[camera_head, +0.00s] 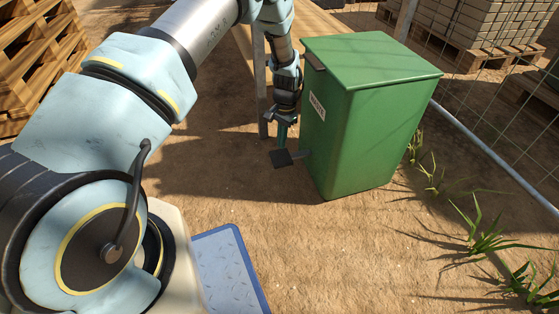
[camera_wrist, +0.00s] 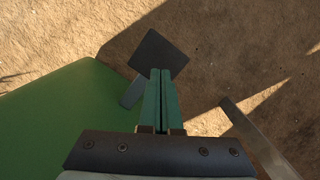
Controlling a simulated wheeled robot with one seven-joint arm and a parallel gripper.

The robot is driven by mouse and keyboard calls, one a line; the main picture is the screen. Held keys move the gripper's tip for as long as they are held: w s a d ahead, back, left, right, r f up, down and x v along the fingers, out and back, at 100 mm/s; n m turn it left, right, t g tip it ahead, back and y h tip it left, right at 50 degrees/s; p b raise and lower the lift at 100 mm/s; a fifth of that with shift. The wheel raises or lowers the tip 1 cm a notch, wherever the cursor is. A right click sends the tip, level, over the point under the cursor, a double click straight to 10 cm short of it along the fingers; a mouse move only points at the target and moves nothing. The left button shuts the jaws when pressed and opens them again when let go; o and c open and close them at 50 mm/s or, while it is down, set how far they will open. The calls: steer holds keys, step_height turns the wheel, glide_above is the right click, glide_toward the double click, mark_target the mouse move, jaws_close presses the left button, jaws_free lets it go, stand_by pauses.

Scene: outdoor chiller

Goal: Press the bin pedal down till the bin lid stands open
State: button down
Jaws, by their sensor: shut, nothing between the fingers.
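A green bin (camera_head: 362,125) with a pale label stands on the dirt, and its lid (camera_head: 370,58) lies shut. Its dark pedal (camera_head: 288,157) sticks out low from the left side. My gripper (camera_head: 282,143) points down just above or behind the pedal, close to the bin's side. In the wrist view the green fingers (camera_wrist: 161,72) are together with nothing between them. Their tips overlap the near edge of the dark pedal plate (camera_wrist: 160,52). I cannot tell whether they touch it. The bin's green side (camera_wrist: 50,125) fills the lower left there.
A metal post (camera_head: 260,85) stands just left of my gripper, and a metal bar (camera_wrist: 255,135) shows right in the wrist view. Wire fencing (camera_head: 490,120) and grass tufts lie right of the bin. Wooden pallets (camera_head: 35,65) stand at left. Dirt in front is clear.

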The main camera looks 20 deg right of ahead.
mark_target(286, 152)
steer(key=shift+a+f+b, duration=0.2)
steer(key=shift+f+b, duration=0.8)
steer(key=shift+f, duration=0.9)
steer(key=shift+s+f+b, duration=0.1)
steer(key=shift+f+b, duration=1.05)
steer(key=shift+f, duration=1.15)
steer(key=d, duration=0.1)
steer(key=w+d+b, duration=0.1)
steer(key=shift+d+r, duration=0.6)
steer(key=shift+d, duration=0.1)
steer(key=shift+r, duration=0.1)
step_height(286, 152, up, 10)
steer(key=a+p, duration=0.1)
steer(key=p, duration=0.3)
steer(key=shift+a+y, duration=0.15)
steer(key=shift+y, duration=0.15)
